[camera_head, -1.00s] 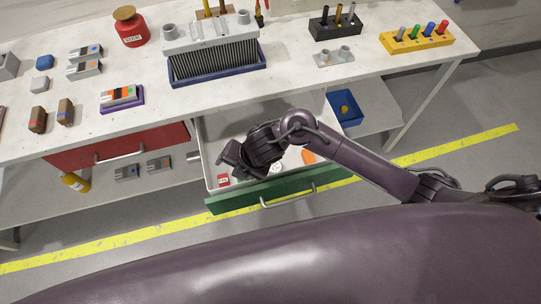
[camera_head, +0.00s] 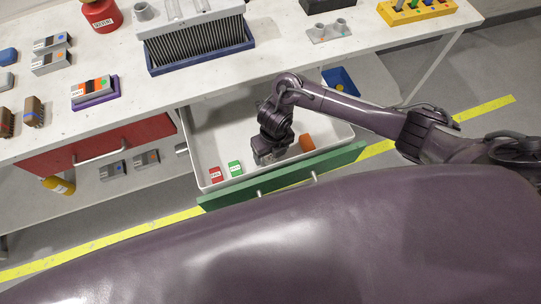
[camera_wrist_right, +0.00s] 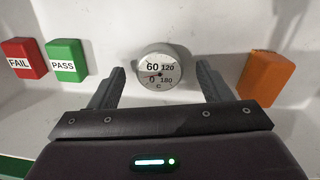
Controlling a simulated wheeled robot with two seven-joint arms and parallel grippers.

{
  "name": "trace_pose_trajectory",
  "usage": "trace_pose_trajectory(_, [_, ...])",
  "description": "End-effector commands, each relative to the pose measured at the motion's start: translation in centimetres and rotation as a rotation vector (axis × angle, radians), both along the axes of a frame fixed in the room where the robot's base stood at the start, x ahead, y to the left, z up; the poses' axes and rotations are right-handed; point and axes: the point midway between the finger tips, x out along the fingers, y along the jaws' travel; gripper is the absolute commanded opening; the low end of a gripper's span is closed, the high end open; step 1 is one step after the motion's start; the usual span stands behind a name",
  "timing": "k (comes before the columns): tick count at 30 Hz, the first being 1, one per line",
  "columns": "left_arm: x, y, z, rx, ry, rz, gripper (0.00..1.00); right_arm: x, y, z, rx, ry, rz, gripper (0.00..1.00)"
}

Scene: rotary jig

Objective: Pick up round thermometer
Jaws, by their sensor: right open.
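The round thermometer (camera_wrist_right: 159,70) has a white dial with numbers and a grey rim. It lies on the white drawer floor in the right wrist view, dial facing the camera. My right gripper (camera_wrist_right: 163,85) is open, with one finger on each side of the thermometer and a gap to both; the fingertips reach about the lower part of the dial. In the head view my right gripper (camera_head: 270,155) points down into the open drawer (camera_head: 215,125), and the thermometer is hidden there behind it. My left gripper is not in view.
A red FAIL block (camera_wrist_right: 24,58) and a green PASS block (camera_wrist_right: 66,60) lie left of the gripper. An orange block (camera_wrist_right: 266,77) lies to its right. The drawer's green front (camera_head: 285,177) and white walls surround the hand.

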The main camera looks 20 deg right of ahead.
Motion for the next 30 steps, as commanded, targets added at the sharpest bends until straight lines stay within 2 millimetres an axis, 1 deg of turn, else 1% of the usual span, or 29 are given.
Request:
trace_pose_trajectory(1, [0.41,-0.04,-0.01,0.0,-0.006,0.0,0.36,-0.06,0.01,-0.41,0.0,0.002,-0.001,0.72])
trace_pose_trajectory(3, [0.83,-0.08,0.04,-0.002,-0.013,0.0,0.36,-0.03,0.04,-0.59,0.0,0.0,0.0,0.72])
trace_pose_trajectory(8, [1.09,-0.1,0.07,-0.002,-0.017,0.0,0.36,0.0,0.06,-0.57,0.0,-0.001,0.0,0.72])
trace_pose_trajectory(11, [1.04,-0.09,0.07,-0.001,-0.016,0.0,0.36,0.0,0.06,-0.56,0.0,-0.001,0.0,0.61])
trace_pose_trajectory(20, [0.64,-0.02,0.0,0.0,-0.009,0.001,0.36,0.0,0.05,-0.54,0.0,-0.001,-0.001,0.22])
trace_pose_trajectory(26, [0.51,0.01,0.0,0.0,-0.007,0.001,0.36,0.02,0.06,-0.5,0.0,-0.002,-0.001,0.22])
trace_pose_trajectory(30, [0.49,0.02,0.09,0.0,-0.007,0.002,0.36,0.05,0.07,-0.04,0.001,-0.002,0.0,0.22])
